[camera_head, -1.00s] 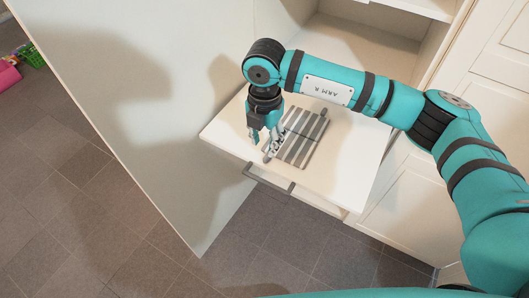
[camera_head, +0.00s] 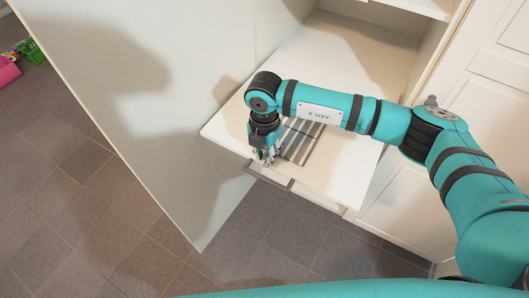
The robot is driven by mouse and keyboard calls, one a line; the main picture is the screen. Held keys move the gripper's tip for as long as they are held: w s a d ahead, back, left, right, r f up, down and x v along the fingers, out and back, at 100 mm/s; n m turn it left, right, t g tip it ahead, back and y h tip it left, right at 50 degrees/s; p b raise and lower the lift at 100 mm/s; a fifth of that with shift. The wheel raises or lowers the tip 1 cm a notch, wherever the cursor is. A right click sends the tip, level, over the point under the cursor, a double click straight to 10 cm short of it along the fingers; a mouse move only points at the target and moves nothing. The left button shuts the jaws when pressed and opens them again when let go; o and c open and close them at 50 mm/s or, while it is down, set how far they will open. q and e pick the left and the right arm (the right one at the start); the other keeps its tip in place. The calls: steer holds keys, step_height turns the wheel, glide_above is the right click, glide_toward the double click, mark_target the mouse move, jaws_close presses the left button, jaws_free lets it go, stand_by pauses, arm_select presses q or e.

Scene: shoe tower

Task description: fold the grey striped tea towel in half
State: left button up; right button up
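The grey striped tea towel (camera_head: 299,148) lies on the white pull-out shelf (camera_head: 345,168), with light and dark stripes. Its upper part is hidden behind my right arm. My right gripper (camera_head: 268,158) points down at the towel's left edge, low over the shelf near its front. Its fingers are small and partly hidden, so I cannot tell whether they are open or shut, or whether they touch the towel. My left gripper is not in view.
The shelf has a dark handle (camera_head: 268,176) on its front edge. A tall white panel (camera_head: 150,100) stands at the left, and white cabinet doors (camera_head: 410,205) at the right. A green basket (camera_head: 31,52) and a pink object (camera_head: 7,70) lie far left on the tiled floor.

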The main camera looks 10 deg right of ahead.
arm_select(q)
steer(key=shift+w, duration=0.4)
arm_select(e)
jaws_close()
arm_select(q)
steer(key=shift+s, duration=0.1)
arm_select(e)
steer(key=shift+r, duration=0.1)
steer(key=shift+w+d+r+g+y, duration=0.15)
steer(key=shift+r+g+y, duration=0.25)
steer(key=shift+r+g, duration=0.25)
steer(key=r, duration=0.1)
steer(key=r+g+y, duration=0.1)
steer(key=w+r+g, duration=0.1)
steer(key=shift+d+y, duration=0.3)
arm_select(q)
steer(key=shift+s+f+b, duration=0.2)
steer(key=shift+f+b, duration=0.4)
arm_select(e)
steer(key=shift+w+d+r+g+y, duration=0.3)
steer(key=shift+w+r+g+y, duration=0.15)
steer(key=shift+r+g, duration=0.25)
steer(key=shift+w+d+r+g+y, duration=0.3)
steer(key=shift+r+g+y, duration=0.15)
steer(key=shift+r+g, duration=0.15)
